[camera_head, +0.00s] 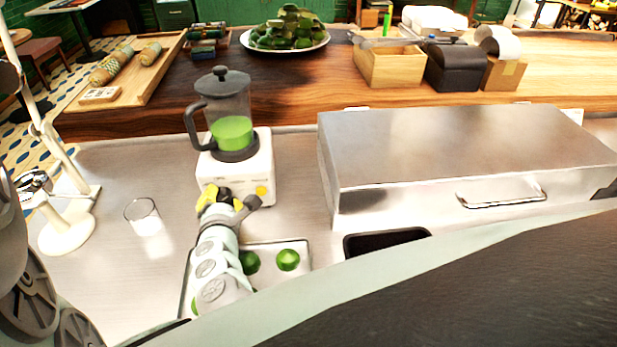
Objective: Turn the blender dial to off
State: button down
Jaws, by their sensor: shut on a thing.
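The blender (231,120) stands on the steel counter, with a dark lid, a dark handle on the left and green liquid in its clear jug. Its white base (258,158) faces me, with a round yellow control (261,190) at the right of the front. My gripper (224,194) is at the front of the base, left of the yellow control. It is shut on the blender dial, which its dark and yellow fingers hide. The dial's setting cannot be seen.
A metal tray (303,262) with limes lies under my arm. A glass (146,217) stands to the left, near a white stand (68,232). A large steel box (450,150) with a handle bounds the right side. A wooden counter (300,95) runs behind.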

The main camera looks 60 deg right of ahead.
jog(key=n+g+h+p, duration=0.1)
jog(key=n+p, duration=0.1)
jog(key=n, duration=0.2)
jog(key=shift+w+a+p, duration=0.1)
jog(key=shift+p, duration=0.25)
jog(key=n, duration=0.1)
jog(key=n+g, duration=0.1)
jog(key=n+h+p, duration=0.1)
jog(key=shift+f+n+g, duration=0.25)
jog(key=shift+n+g, duration=0.05)
dwell(0.4)
jog(key=c, duration=1)
grip_release()
jog(key=o, duration=0.4)
jog(key=shift+r, duration=0.1)
jog(key=shift+o, duration=0.2)
